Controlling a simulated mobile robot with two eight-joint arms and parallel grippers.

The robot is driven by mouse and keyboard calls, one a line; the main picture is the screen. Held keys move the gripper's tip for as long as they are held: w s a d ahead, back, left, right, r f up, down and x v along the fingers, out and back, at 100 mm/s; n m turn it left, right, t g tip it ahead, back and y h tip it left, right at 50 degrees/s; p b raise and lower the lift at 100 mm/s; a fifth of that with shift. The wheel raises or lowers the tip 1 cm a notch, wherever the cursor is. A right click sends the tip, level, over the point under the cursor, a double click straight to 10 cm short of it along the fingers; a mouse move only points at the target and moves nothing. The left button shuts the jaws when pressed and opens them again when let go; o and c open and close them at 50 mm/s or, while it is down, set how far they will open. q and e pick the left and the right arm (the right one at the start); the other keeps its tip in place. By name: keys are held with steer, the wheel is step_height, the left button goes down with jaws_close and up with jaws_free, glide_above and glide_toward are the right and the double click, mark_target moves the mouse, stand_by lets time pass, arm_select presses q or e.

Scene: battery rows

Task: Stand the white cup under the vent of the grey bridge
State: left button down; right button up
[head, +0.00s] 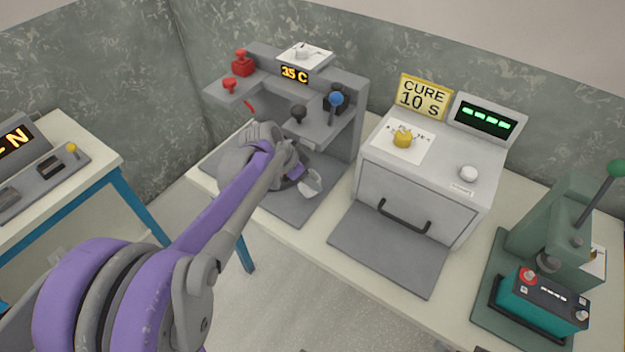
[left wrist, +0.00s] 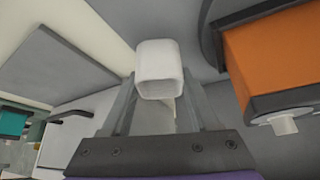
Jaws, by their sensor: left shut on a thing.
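The white cup (head: 311,184) is at my left gripper (head: 300,172), low in front of the grey bridge (head: 349,88). In the left wrist view the cup (left wrist: 160,62) sits between the two fingers of my left gripper (left wrist: 160,95), which are shut on it. Its open rim faces toward the wrist camera. I cannot tell whether the cup touches the bridge's base plate. The bridge carries a "35 C" display. My left arm hides part of the space under the bridge, and I cannot make out the vent for certain. My right gripper is not in view.
An orange block with a white stub (left wrist: 280,62) is close on the right in the left wrist view. A grey oven-like box (head: 425,185) stands right of the bridge. A green press (head: 565,215) with a teal battery (head: 540,305) is farther right.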

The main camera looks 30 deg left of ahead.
arm_select(q)
steer(key=shift+x, duration=0.95)
steer(key=shift+f, duration=0.1)
steer(key=shift+c, duration=0.7)
jaws_free()
